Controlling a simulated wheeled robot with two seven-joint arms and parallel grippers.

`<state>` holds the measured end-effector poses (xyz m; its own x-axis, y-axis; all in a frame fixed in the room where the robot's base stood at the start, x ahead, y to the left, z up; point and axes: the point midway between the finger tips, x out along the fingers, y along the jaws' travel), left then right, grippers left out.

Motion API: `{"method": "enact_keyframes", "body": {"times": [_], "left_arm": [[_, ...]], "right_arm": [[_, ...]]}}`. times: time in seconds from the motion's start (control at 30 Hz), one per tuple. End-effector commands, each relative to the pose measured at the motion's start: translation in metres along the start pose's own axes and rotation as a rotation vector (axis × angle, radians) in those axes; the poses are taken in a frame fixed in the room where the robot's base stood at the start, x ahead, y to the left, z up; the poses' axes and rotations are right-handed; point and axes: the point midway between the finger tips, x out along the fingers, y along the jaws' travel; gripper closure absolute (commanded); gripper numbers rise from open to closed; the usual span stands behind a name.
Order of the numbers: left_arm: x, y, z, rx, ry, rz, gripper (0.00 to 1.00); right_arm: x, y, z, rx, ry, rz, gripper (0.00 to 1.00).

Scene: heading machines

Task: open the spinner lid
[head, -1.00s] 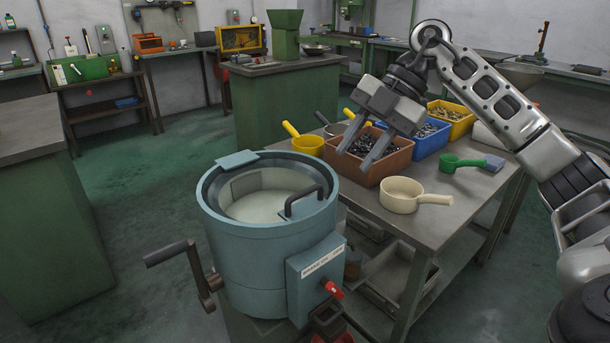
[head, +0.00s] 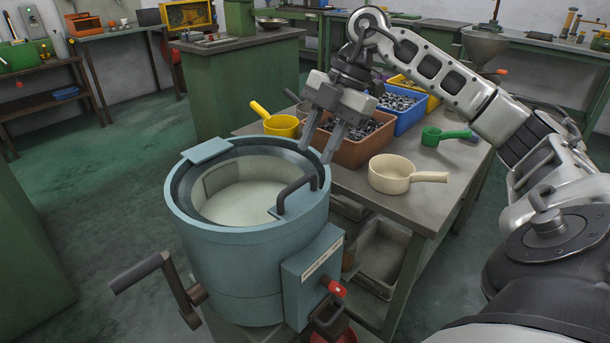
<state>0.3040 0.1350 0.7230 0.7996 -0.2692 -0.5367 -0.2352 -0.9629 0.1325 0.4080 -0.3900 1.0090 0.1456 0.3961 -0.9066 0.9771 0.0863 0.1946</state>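The spinner (head: 235,270) is a blue-grey drum in the middle of the head view. Its lid (head: 203,187) lies level within the rim, around a pale round area; whether that is a window or the inside, I cannot tell. A dark bar handle (head: 290,193) stands at the lid's right front, and a flat blue tab (head: 207,150) sits at the back left of the rim. My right gripper (head: 317,152) points down, fingers apart and empty, close above and behind the handle near the back right rim, not touching the handle. My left gripper is out of view.
A workbench (head: 415,203) right of the spinner carries a brown bin (head: 350,151), a blue bin (head: 407,118), a yellow pot (head: 281,126) and a cream ladle (head: 390,173). A crank (head: 138,272) juts from the spinner's left. Floor at left is clear.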

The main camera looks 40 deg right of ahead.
Motion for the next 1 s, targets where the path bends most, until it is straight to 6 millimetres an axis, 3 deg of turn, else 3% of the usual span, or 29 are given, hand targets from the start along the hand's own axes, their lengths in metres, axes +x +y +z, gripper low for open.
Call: {"method": "enact_keyframes", "body": {"times": [0.1,0.3,0.7,0.73,0.83,1.0], "left_arm": [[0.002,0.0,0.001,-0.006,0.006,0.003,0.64],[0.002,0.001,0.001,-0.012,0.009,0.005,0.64],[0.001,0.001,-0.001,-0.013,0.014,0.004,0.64],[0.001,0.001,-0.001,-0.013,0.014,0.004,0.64],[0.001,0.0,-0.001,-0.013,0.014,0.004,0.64],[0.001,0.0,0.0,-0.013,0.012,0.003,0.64]], "right_arm": [[0.026,-0.001,0.0,0.0,0.002,-0.005,0.66],[0.051,0.0,-0.001,-0.001,0.002,-0.001,0.66],[0.058,0.0,-0.001,-0.001,0.001,0.001,0.66],[0.058,0.0,-0.001,-0.001,0.001,0.001,0.69],[0.058,0.0,-0.001,-0.001,0.001,0.001,0.96],[0.058,0.0,-0.001,0.0,0.001,0.0,1.0]]}}
